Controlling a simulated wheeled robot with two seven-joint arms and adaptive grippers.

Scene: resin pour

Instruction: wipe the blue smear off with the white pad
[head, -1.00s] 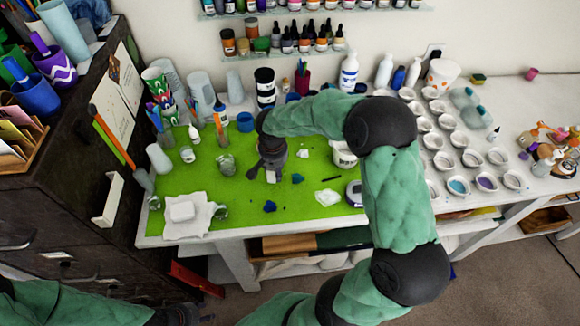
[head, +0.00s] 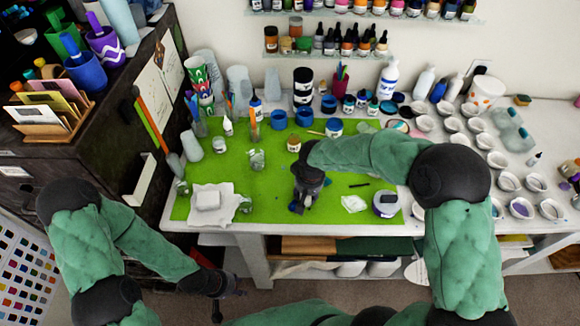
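The white pad (head: 208,200) lies on a crumpled white sheet (head: 228,190) at the front left of the green mat (head: 262,214). My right gripper (head: 301,203) points down over the front middle of the mat, apart from the pad. A dark blue patch (head: 296,208) shows at its fingertips and is partly hidden. I cannot tell whether this patch is the smear or whether the fingers are closed on it. My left gripper (head: 229,302) is open and empty, in front of the table and below its edge.
A clear jar (head: 245,204) stands right of the pad, and a glass (head: 257,160) behind it. Cups and bottles line the back.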

